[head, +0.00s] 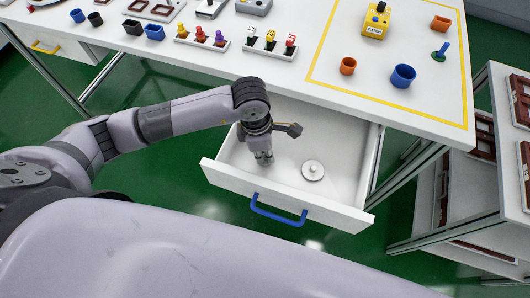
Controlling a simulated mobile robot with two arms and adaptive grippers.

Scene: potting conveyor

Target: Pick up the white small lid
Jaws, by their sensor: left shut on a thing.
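A round white lid (313,171) with a small knob on top lies flat on the floor of the open white drawer (225,168). My left gripper (264,158) points down into the drawer, to the left of this lid and apart from it. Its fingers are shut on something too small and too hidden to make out. I cannot tell whether the round lid in the drawer or the hidden thing is the small one. My right gripper is not in view.
The drawer has a blue handle (278,211) at its front and is pulled out below the white table (290,70). A blue cup (403,76), an orange cup (348,66) and a yellow box (376,22) stand on the table. A shelf rack (470,190) stands at the right.

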